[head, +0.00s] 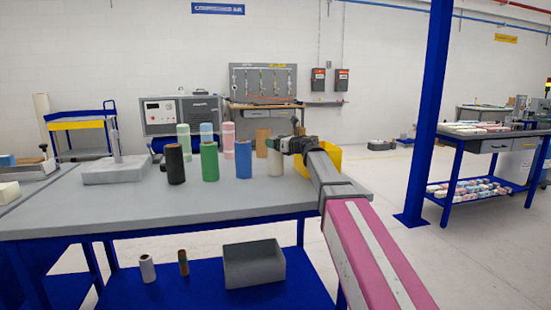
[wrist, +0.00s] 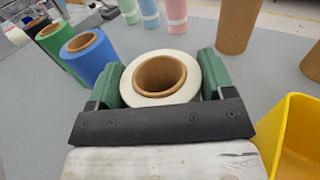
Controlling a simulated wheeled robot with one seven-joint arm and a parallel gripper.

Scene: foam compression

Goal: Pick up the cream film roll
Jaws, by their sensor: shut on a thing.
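The cream film roll (wrist: 186,91) stands upright between the two green fingers of my gripper (wrist: 161,78) in the wrist view, with its brown core facing the camera. The fingers are shut on its sides. In the head view the cream roll (head: 275,162) is at the right part of the grey table (head: 120,205), below my gripper (head: 280,145), which partly hides its top. I cannot tell whether its base touches the table.
A blue roll (head: 243,159), a green roll (head: 209,161) and a black roll (head: 175,164) stand to the left. Several pastel and brown rolls stand behind. A yellow bin (head: 328,158) is close on the right. The table's front left is clear.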

